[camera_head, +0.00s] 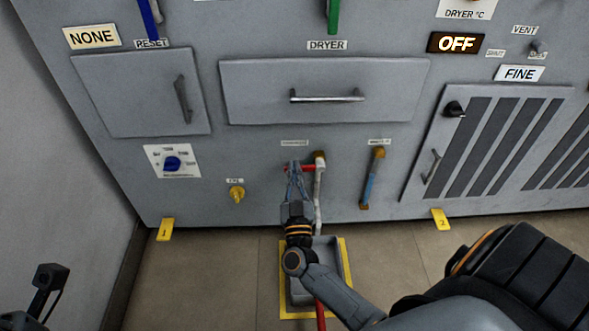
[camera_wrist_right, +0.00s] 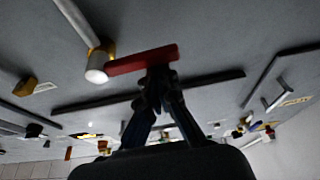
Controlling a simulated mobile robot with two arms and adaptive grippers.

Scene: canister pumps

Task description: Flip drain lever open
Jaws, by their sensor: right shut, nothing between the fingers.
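The red drain lever (camera_head: 304,167) sits low on the grey panel, at the top of a white drain pipe (camera_head: 318,195) with a brass fitting. The lever lies about level, pointing left from the pipe. My right gripper (camera_head: 294,168) is shut and empty, with its fingertips at the lever. In the right wrist view the red lever (camera_wrist_right: 141,60) runs across just beyond the closed fingertips (camera_wrist_right: 158,75). I cannot tell whether they touch it. A small label above the lever is too blurred to read. Part of my left arm shows at the lower left; its gripper's state is unclear.
A grey tray (camera_head: 335,262) in a yellow floor outline stands below the pipe, partly behind my right arm. A blue-handled valve (camera_head: 370,180) is to the right, a yellow knob (camera_head: 237,193) and a blue dial (camera_head: 172,163) to the left. The DRYER drawer (camera_head: 325,80) is above.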

